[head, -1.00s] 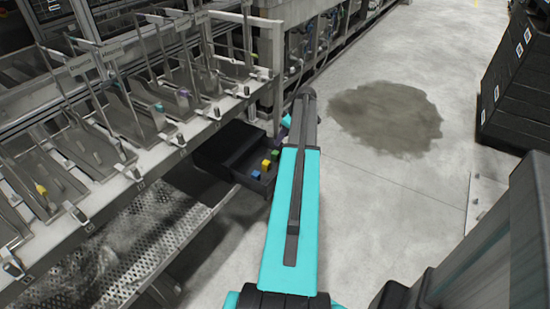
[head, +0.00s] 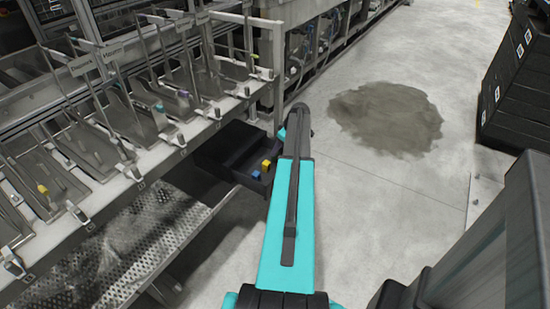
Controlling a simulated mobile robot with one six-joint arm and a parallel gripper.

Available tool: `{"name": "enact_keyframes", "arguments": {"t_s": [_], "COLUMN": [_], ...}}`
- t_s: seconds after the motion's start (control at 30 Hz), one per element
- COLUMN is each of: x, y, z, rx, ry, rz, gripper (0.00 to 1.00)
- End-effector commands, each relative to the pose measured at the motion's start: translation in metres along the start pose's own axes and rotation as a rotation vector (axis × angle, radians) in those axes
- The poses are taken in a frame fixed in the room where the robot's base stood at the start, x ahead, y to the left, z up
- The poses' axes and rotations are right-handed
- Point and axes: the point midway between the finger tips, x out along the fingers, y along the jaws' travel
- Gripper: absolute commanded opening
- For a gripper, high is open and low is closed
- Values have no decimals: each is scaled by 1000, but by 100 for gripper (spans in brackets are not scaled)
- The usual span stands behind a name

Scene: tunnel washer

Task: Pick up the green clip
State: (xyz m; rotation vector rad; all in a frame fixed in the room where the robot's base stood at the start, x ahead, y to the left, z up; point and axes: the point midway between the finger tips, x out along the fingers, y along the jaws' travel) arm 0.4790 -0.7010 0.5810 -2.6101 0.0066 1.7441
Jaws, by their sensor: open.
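The green clip cannot be made out now. My teal and black arm covers the right part of the black bin (head: 225,147), where a green piece showed earlier. A yellow clip (head: 265,165) and a blue clip (head: 256,174) are visible in the bin's front part, just left of my arm. My gripper is not in view; the far end of my arm hides it, beside the bin's right side.
A metal rack (head: 110,185) with several slanted trays and small coloured clips runs along the left. A perforated metal sheet (head: 110,255) lies below it. Dark crates (head: 515,85) stand at the right. The concrete floor (head: 380,200) between is open, with a dark stain.

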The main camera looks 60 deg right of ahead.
Motion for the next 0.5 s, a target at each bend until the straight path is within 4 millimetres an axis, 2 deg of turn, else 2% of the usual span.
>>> {"name": "enact_keyframes", "arguments": {"t_s": [0.5], "x": [8], "y": [1], "z": [1], "rx": [1], "ry": [0], "rz": [-1], "gripper": [47]}}
